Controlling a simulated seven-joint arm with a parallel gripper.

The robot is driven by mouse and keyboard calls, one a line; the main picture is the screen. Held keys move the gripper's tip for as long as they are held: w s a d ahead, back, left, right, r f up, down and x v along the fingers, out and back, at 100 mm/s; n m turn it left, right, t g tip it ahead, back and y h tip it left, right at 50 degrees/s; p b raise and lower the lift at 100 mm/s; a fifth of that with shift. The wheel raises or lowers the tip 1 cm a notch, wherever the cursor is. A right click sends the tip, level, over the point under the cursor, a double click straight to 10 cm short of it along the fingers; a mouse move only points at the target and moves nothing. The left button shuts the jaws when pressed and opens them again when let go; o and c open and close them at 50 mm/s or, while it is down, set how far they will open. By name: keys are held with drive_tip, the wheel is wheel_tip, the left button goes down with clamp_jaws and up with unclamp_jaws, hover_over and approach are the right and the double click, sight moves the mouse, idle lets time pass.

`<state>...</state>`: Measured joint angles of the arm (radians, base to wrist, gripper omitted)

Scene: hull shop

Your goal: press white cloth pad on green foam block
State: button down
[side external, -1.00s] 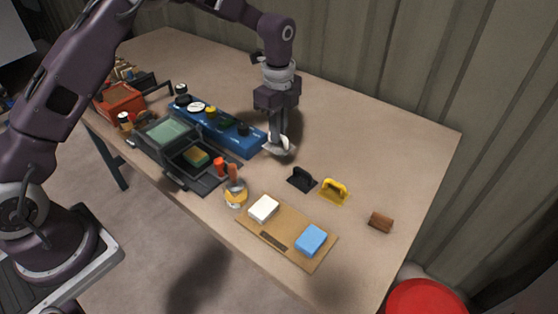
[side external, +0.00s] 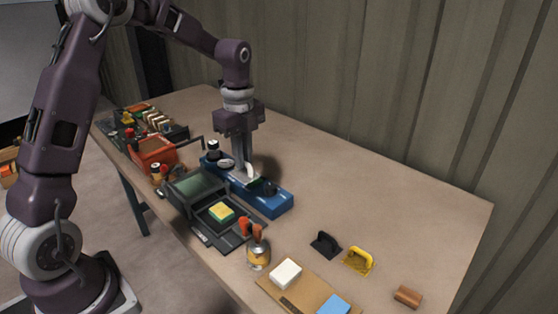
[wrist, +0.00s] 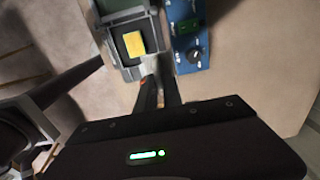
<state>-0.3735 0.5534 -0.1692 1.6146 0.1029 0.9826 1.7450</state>
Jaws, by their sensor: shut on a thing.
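My gripper (side external: 244,168) is shut on a white cloth pad (side external: 252,171), over the right half of a blue tray (side external: 281,203). A small green patch, apparently the green foam block (side external: 256,182), shows on the tray right by the pad's lower edge. Whether the pad touches it I cannot tell. In the wrist view my gripper's dark fingers (wrist: 160,82) point up the picture, and the pad cannot be made out. The blue tray (wrist: 186,10) there carries a dark green patch (wrist: 187,25).
A black knob (side external: 269,188) stands on the tray close to the right of my gripper. An open black case (side external: 243,228) with a yellow-green sponge (side external: 222,212) lies in front. A jar (side external: 258,254), a white block (side external: 286,272) and a yellow-handled tool (side external: 358,261) are further right. The back right tabletop is clear.

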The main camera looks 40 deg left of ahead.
drive_tip(key=s+a, duration=0.5)
drive_tip(key=s, duration=0.1)
drive_tip(key=shift+w+d+f, duration=0.15)
drive_tip(key=shift+f, duration=2.4)
drive_tip(key=shift+w+d+f, duration=0.15)
drive_tip(key=shift+f, duration=2.35)
drive_tip(key=shift+f, duration=0.6)
wheel_tip(320, 180, up, 7)
